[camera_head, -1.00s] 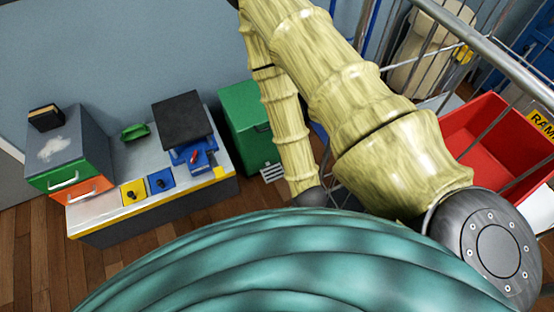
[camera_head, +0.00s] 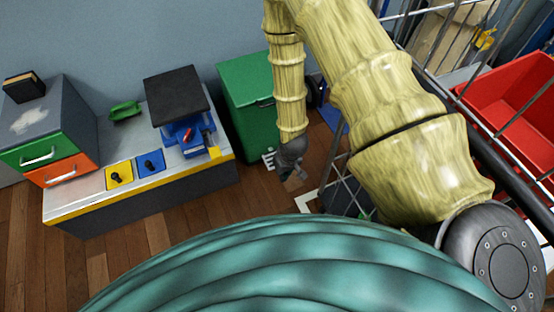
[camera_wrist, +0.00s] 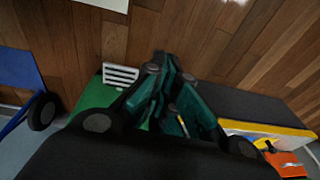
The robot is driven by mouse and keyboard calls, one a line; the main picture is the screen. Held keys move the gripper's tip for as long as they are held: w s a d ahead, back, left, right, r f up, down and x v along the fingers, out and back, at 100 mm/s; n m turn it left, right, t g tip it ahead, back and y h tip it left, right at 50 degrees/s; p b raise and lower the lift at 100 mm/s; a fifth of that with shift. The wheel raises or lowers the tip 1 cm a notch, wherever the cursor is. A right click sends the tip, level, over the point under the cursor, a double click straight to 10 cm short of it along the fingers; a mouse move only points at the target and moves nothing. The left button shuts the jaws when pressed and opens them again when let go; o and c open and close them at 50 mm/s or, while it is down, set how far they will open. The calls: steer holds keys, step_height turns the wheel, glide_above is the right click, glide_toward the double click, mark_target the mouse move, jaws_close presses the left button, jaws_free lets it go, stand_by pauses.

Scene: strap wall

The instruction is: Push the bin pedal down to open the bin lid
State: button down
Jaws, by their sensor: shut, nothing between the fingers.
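The green bin (camera_head: 247,100) stands against the wall, right of the workbench, and its lid looks shut. Its pale slotted pedal (camera_head: 268,160) sticks out low at the front, partly hidden by my gripper in the head view. The pedal (camera_wrist: 121,75) shows more fully in the wrist view, with a strip of the green bin (camera_wrist: 92,99) beside it. My gripper (camera_head: 292,176) is shut and empty, pointing down in front of the bin. In the wrist view its fingertips (camera_wrist: 159,57) are just right of the pedal; I cannot tell whether they touch it.
A workbench (camera_head: 80,205) with a yellow edge stands left of the bin. A wire cage cart (camera_head: 480,150) holding a red crate (camera_head: 505,80) is on the right. Wooden floor (camera_head: 215,200) lies open in front of the bin.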

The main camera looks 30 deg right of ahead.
steer(key=w+d+f+b, duration=0.2)
steer(key=w+d+b, duration=0.1)
steer(key=w, duration=0.3)
steer(key=w+d+f+t+b, duration=0.1)
steer(key=w+d+f+b, duration=0.2)
steer(key=w+b, duration=0.3)
steer(key=w+d+f+h+b, duration=0.1)
steer(key=w+d+f+b, duration=0.2)
steer(key=w+b, duration=0.2)
steer(key=shift+w+f+t, duration=0.15)
steer(key=shift+w+t, duration=0.15)
steer(key=shift+w, duration=0.75)
steer(key=shift+f, duration=0.15)
steer(key=b+x, duration=0.9)
steer(key=x, duration=0.1)
steer(key=shift+b, duration=0.35)
step_height(320, 180, down, 4)
steer(key=b, duration=0.4)
